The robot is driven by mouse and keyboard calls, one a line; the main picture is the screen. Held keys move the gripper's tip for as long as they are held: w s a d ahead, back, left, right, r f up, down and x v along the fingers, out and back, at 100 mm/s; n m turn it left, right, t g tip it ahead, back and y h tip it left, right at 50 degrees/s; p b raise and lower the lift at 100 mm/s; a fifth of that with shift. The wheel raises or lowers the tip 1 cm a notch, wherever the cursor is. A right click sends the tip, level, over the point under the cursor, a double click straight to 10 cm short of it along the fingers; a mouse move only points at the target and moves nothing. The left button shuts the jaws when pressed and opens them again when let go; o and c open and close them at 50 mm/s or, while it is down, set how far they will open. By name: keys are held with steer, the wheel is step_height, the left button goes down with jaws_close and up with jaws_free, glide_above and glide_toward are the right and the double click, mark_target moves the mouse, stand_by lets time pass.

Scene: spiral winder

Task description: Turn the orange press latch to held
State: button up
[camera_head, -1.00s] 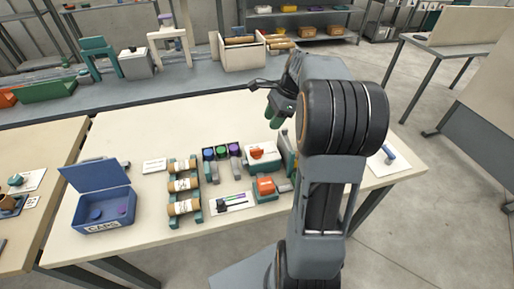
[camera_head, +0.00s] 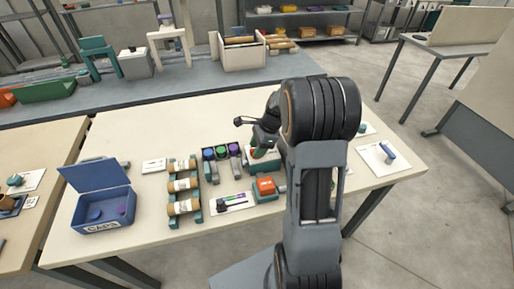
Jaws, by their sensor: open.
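In the earlier picture this box has an orange handle-like part on top, which I take to be the orange press latch. That part is now mostly hidden behind the gripper, so I cannot tell its setting or whether the fingers touch it. An orange block (camera_head: 266,186) sits in a dark green base just in front of the box. The gripper is open.
Several brown rolls lie on a green rack (camera_head: 184,188) to the left. A blue open box (camera_head: 102,200) is at far left. A card with a blue peg (camera_head: 383,157) lies at right.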

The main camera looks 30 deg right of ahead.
steer(key=shift+a, duration=0.1)
jaws_close()
stand_by(0.4)
steer(key=n+g+p, duration=0.1)
steer(key=n+p, duration=0.1)
steer(key=n, duration=0.2)
steer(key=shift+r+g, duration=0.1)
steer(key=shift+g, duration=0.3)
steer(key=n, duration=0.2)
steer(key=n+g+p, duration=0.1)
steer(key=n, duration=0.1)
steer(key=shift+w+n+g+h, duration=0.15)
steer(key=shift+n+g+h, duration=0.15)
steer(key=shift+n, duration=0.1)
steer(key=n+g+h, duration=0.1)
steer(key=n, duration=0.3)
steer(key=shift+p, duration=0.4)
steer(key=n+h, duration=0.1)
steer(key=n, duration=0.3)
steer(key=shift+n+g+h, duration=0.3)
steer(key=shift+g+h, duration=0.1)
steer(key=shift+w+n, duration=0.1)
steer(key=shift+n, duration=0.3)
